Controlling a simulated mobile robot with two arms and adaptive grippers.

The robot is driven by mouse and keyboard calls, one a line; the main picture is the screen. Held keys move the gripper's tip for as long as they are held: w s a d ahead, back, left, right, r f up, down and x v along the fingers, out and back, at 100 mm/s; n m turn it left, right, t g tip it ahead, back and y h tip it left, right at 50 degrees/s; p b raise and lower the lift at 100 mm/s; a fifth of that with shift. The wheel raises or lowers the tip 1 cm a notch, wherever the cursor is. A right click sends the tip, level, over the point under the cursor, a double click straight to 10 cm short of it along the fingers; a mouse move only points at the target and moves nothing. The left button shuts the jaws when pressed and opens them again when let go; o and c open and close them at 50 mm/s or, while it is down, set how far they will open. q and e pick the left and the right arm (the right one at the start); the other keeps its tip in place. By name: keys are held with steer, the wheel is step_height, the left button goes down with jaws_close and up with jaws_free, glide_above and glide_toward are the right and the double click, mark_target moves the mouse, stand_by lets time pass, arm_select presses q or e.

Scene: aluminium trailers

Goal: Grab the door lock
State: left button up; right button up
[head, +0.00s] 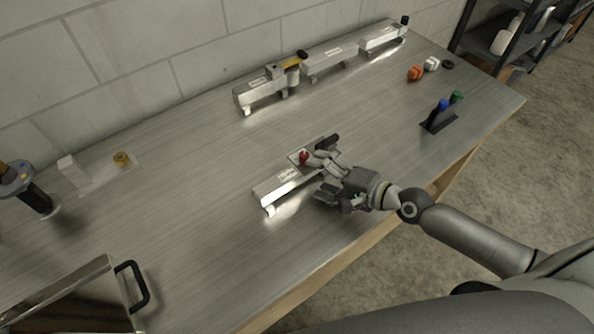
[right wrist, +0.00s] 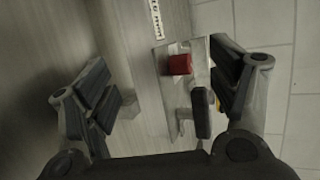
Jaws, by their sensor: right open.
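A small aluminium trailer-like fixture (head: 285,185) lies mid-table in the head view. At its far right end is a plate with a red knob (head: 304,157) and a black handle (head: 328,142). Which part is the door lock I cannot tell for sure. My right gripper (head: 322,174) is open beside this end, its fingers partly covering the plate. In the right wrist view the open fingers (right wrist: 165,90) stand either side of the red knob (right wrist: 180,64) and the black handle (right wrist: 201,113), the handle close to the right finger. Contact is not clear. My left gripper is not in view.
Several similar aluminium fixtures (head: 330,58) line the wall. A black holder with blue and green tops (head: 439,120) and orange and white pieces (head: 415,73) sit at right. A box with a black handle (head: 136,285) is at front left. The table between is clear.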

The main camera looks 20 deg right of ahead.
mark_target(304, 170)
steer(key=p+x, duration=0.1)
steer(key=x, duration=0.4)
steer(key=shift+a+f, duration=0.1)
steer(key=shift+s, duration=0.1)
steer(key=shift+s, duration=0.1)
steer(key=shift+c, duration=1.4)
steer(key=c, duration=0.9)
steer(key=shift+c, duration=0.4)
steer(key=shift+r, duration=0.2)
